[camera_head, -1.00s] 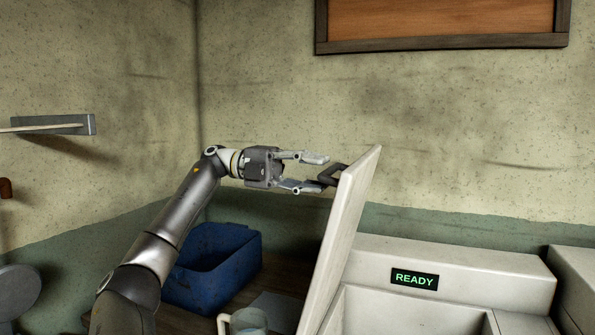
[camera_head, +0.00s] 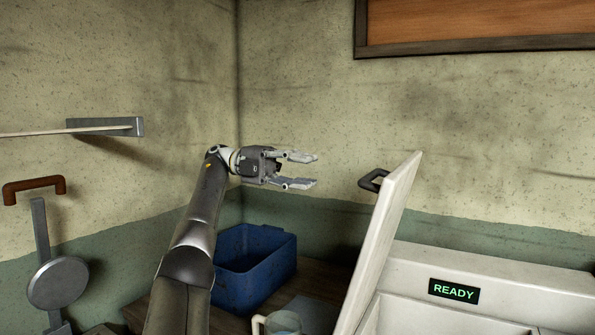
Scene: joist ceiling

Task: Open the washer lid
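The washer lid (camera_head: 388,240) is a pale panel that stands raised, tipped a little back from vertical, at the right of the head view. Its dark handle (camera_head: 373,180) sticks out on the left near the top edge. The washer body (camera_head: 500,268) shows below right, with a green READY display (camera_head: 453,291). My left gripper (camera_head: 309,170) is open and empty, left of the handle and apart from it, with its fingers pointing right. My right gripper is not in view.
A blue bin (camera_head: 253,268) and a mug (camera_head: 277,322) stand on a wooden surface left of the lid. Free air lies between gripper and lid.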

